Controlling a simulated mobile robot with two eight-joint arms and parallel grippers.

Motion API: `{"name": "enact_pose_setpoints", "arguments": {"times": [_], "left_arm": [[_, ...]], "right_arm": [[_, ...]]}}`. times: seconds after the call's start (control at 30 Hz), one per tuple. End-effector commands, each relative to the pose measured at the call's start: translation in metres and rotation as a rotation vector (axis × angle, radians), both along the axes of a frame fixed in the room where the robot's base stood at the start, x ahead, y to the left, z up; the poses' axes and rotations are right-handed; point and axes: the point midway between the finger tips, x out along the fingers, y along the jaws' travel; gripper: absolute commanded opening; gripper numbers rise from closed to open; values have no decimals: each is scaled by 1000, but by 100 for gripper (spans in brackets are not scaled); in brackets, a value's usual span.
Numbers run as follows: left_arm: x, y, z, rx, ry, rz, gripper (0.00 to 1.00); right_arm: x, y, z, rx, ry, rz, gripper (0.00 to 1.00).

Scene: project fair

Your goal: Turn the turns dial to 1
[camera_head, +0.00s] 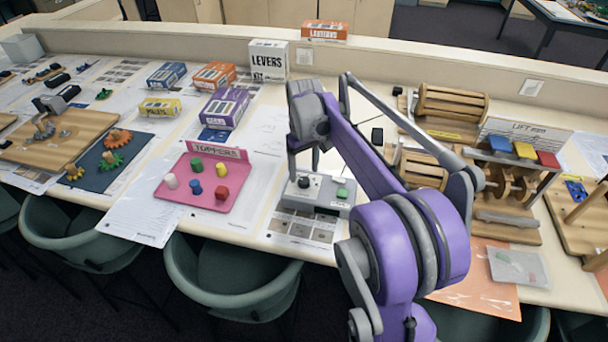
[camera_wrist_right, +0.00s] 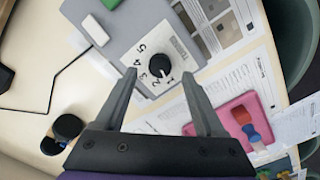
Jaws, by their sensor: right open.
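The turns dial (camera_head: 304,182) is a black knob on a grey box (camera_head: 322,204) on the table. In the right wrist view the dial (camera_wrist_right: 159,66) sits on a white plate with numbers 1 to 5 around it. A light pointer mark shows on the knob, but I cannot tell for sure which number it points at. My right gripper (camera_head: 305,168) is above the box. In the wrist view its two fingers (camera_wrist_right: 159,76) are spread apart, one on each side of the dial, with nothing held. I cannot tell whether they reach down to knob height. My left gripper is not in view.
A green button (camera_head: 342,193) sits on the same box, right of the dial. A pink tray (camera_head: 185,190) with coloured pegs lies to the left. Wooden lever models (camera_head: 505,185) stand to the right. Small boxes (camera_head: 225,107) stand behind. Chairs line the front edge.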

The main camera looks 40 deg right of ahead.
Motion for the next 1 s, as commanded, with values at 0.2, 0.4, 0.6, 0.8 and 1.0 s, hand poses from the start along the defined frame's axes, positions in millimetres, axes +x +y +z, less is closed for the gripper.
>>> {"name": "enact_pose_setpoints", "arguments": {"times": [0.2,0.4,0.6,0.8,1.0], "left_arm": [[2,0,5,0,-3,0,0],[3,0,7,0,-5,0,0],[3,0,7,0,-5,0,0],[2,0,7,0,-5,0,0],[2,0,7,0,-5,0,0]], "right_arm": [[0,0,47,0,-1,0,72],[0,0,71,0,0,0,72],[0,0,76,0,0,0,72],[0,0,76,0,0,0,72],[0,0,76,0,0,0,72]]}}
